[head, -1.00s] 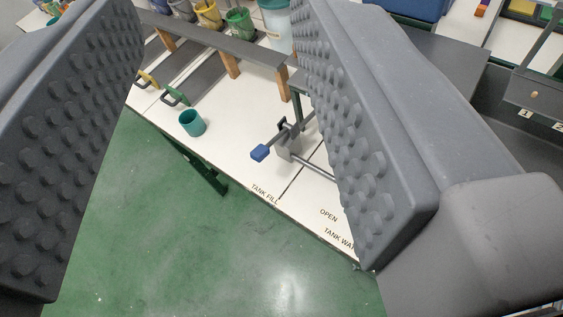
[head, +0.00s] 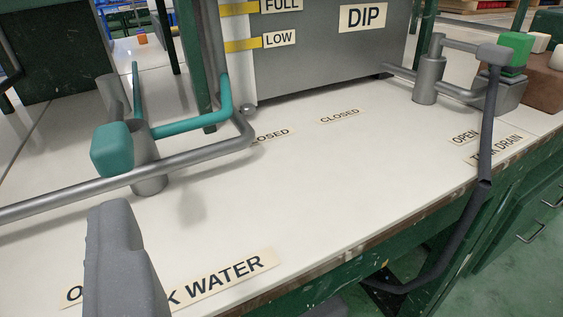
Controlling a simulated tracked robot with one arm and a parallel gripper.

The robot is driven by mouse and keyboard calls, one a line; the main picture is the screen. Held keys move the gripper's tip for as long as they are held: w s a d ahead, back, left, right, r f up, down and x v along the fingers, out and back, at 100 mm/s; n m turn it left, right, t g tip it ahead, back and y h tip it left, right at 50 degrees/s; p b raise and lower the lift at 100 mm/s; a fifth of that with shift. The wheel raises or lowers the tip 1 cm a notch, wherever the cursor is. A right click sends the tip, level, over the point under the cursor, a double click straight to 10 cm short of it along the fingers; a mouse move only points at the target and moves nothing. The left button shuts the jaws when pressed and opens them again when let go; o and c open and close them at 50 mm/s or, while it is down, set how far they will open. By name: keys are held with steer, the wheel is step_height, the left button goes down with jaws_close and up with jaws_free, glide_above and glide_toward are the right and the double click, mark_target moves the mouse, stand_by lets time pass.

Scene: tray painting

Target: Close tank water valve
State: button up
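The tank water valve (head: 150,180) is a grey upright body on a grey pipe, with a teal block handle (head: 110,150) at its near-left side. The "TANK WATER" label (head: 225,275) lies in front of it, partly covered. An "O..." label (head: 72,295) shows at the lower left, its rest hidden. A partly hidden "CLOSED" label (head: 270,135) lies behind and right of the valve. My gripper (head: 230,255) is open and empty, in front of the handle and apart from it. One finger stands at the lower left; only a tip of the other shows at the bottom edge.
A grey tank (head: 325,55) marked "DIP" stands behind. The white bench top (head: 330,170) between the valves is clear.

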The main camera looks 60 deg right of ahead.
mark_target(106, 123)
steer(key=shift+h, duration=0.6)
steer(key=x, duration=0.3)
steer(key=d+f+b+x, duration=0.1)
steer(key=x, duration=0.3)
steer(key=s+b+x, duration=0.1)
steer(key=x, duration=0.3)
steer(key=shift+d+f, duration=0.25)
steer(key=shift+f, duration=0.1)
steer(key=shift+b+x, duration=0.35)
steer(key=shift+x, duration=0.55)
jaws_close()
steer(key=shift+a+n, duration=0.15)
steer(key=shift+n, duration=0.15)
